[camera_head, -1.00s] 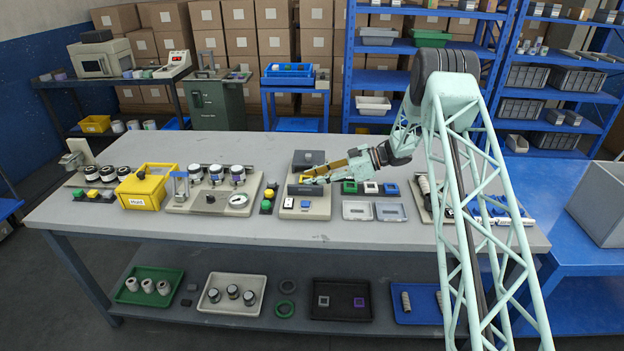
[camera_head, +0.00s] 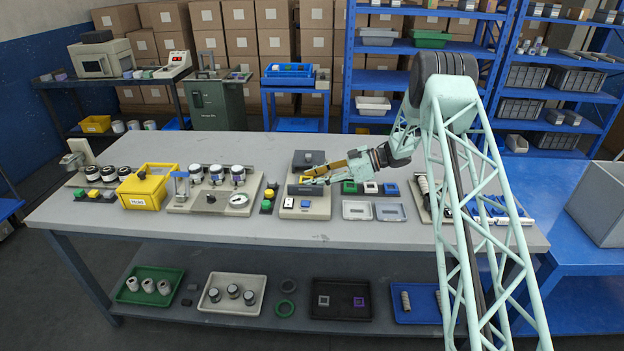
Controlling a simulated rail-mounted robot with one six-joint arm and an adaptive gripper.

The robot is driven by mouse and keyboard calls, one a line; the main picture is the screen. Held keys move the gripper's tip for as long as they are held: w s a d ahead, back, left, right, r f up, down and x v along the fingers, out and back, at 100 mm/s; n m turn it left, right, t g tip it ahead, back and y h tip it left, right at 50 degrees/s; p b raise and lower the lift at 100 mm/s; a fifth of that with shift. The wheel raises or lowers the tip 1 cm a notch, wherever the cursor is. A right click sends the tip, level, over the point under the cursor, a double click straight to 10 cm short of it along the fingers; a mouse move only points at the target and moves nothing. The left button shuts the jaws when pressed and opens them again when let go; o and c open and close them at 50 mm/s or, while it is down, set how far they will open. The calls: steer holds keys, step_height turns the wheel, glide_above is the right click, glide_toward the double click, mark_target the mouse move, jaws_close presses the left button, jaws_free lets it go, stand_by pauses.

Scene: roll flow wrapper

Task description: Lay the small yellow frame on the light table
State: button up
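The small yellow frame (camera_head: 306,179) shows as a yellow patch at my gripper's fingertips. It is over the middle of a beige-based device (camera_head: 305,212) with dark grey blocks. I cannot tell whether this device is the light table, or whether the frame touches it. My gripper (camera_head: 312,179) reaches in from the right, nearly level, with its fingers at the yellow frame. The fingers are too small and overlapped to tell whether they are open or shut on it.
A yellow box (camera_head: 148,188) and a fixture with several jars (camera_head: 213,190) stand left of the device. The bench's front strip (camera_head: 240,232) is clear.

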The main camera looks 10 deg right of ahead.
steer(key=shift+s+f, duration=0.3)
steer(key=shift+f, duration=0.4)
steer(key=shift+r, duration=0.4)
steer(key=shift+d+r, duration=0.2)
steer(key=shift+d, duration=0.1)
steer(key=p+v, duration=0.2)
steer(key=v, duration=0.9)
steer(key=shift+w+d+r, duration=0.2)
steer(key=shift+r, duration=0.25)
